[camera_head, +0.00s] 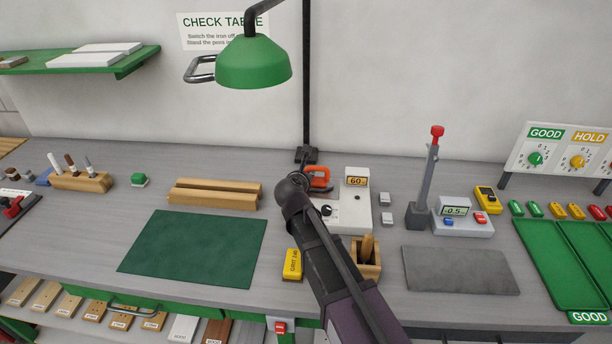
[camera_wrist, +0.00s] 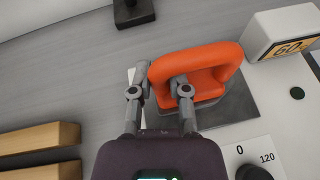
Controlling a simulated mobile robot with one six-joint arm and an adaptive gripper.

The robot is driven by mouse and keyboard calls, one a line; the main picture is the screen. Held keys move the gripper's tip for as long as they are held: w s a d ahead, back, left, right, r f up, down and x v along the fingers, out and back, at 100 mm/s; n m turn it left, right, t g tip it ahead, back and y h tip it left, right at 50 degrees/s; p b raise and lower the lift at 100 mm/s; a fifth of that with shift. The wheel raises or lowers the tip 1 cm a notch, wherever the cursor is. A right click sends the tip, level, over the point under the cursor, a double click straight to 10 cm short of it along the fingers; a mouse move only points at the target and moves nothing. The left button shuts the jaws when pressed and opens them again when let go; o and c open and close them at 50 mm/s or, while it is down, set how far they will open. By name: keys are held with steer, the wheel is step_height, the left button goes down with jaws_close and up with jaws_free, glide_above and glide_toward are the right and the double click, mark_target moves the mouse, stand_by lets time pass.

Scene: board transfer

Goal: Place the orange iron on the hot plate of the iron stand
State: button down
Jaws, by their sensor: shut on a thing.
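The orange iron (camera_head: 320,178) is at the back left of the white iron stand (camera_head: 352,214). In the wrist view my gripper (camera_wrist: 160,88) is shut on the iron (camera_wrist: 203,58), with one finger on each side of its handle's left end. The dark grey hot plate (camera_wrist: 241,106) shows under and to the right of the iron. I cannot tell whether the iron touches it. The stand's display (camera_head: 356,181) reads 60. My arm hides part of the stand and most of the gripper in the head view.
A green lamp (camera_head: 253,63) hangs above, its black post (camera_head: 306,153) behind the iron. Wooden rails (camera_head: 215,194) and a green mat (camera_head: 195,247) lie left. A yellow block (camera_head: 292,264) and a wooden holder (camera_head: 370,271) stand in front. A lever device (camera_head: 424,190) stands right.

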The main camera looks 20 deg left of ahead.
steer(key=c, duration=0.6)
jaws_free()
steer(key=shift+s+d+r+p, duration=0.1)
steer(key=shift+s+r+p, duration=0.2)
steer(key=shift+s, duration=0.25)
steer(key=p+v, duration=0.4)
steer(key=v, duration=0.7)
